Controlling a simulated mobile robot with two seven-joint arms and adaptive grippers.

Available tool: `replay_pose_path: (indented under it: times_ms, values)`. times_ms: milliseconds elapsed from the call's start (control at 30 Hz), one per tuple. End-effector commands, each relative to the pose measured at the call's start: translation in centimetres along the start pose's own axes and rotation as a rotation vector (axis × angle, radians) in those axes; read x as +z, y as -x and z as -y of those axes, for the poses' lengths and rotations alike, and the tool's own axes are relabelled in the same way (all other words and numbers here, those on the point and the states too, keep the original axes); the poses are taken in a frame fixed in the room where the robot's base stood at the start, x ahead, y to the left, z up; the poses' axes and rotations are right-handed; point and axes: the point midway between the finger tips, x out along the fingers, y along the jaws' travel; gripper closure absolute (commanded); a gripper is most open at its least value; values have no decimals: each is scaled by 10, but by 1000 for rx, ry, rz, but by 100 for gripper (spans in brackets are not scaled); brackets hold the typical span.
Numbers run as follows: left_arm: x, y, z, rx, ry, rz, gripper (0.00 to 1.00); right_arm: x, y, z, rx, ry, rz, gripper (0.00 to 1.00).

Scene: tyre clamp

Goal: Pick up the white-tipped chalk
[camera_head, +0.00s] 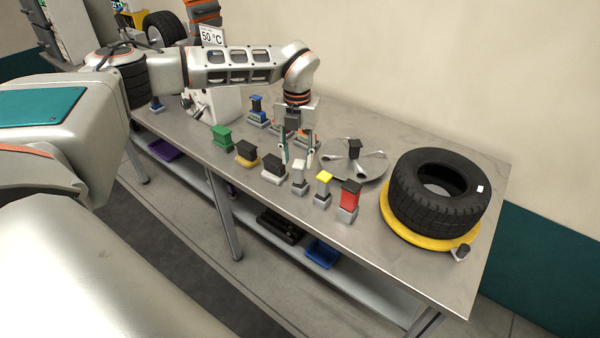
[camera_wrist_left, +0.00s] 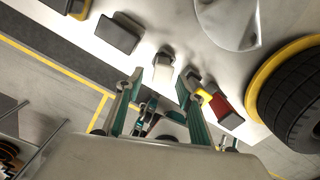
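The white-tipped chalk (camera_head: 300,175) stands upright on a grey base near the front edge of the metal table. In the left wrist view the white piece (camera_wrist_left: 164,67) shows just past the gap between the fingertips. My left gripper (camera_head: 297,158) points down at the table, close by and slightly behind the chalk in the head view. Its two green-lined fingers are apart with nothing between them, also in the left wrist view (camera_wrist_left: 159,86). Whether a finger touches the chalk I cannot tell.
A yellow-topped piece (camera_head: 323,184) and a red-and-black piece (camera_head: 349,198) stand right of the chalk. A black-and-white block (camera_head: 273,167) stands left. A metal disc (camera_head: 372,169) lies behind, and a tyre (camera_head: 437,194) on a yellow ring is farther right. Front table edge is close.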

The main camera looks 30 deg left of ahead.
Motion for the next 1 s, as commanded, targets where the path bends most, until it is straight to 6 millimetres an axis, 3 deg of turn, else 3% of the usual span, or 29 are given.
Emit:
replay_pose_path:
  times_ms: [133, 400, 700, 833, 1000]
  values:
    - [0, -16, 2, 1, -3, -2, 62, 12, 8, 7, -9, -4, 25, 60]
    - [1, -51, 3, -1, -2, 0, 62, 10, 8, 6, -9, -3, 24, 60]
    - [2, -55, 3, -2, -3, 1, 62, 6, 6, 4, -7, -2, 17, 60]
    - [2, -55, 3, -2, -3, 1, 96, 5, 6, 4, -7, -2, 16, 60]
    - [2, -54, 3, -2, -3, 1, 100, 4, 6, 4, -6, -2, 14, 60]
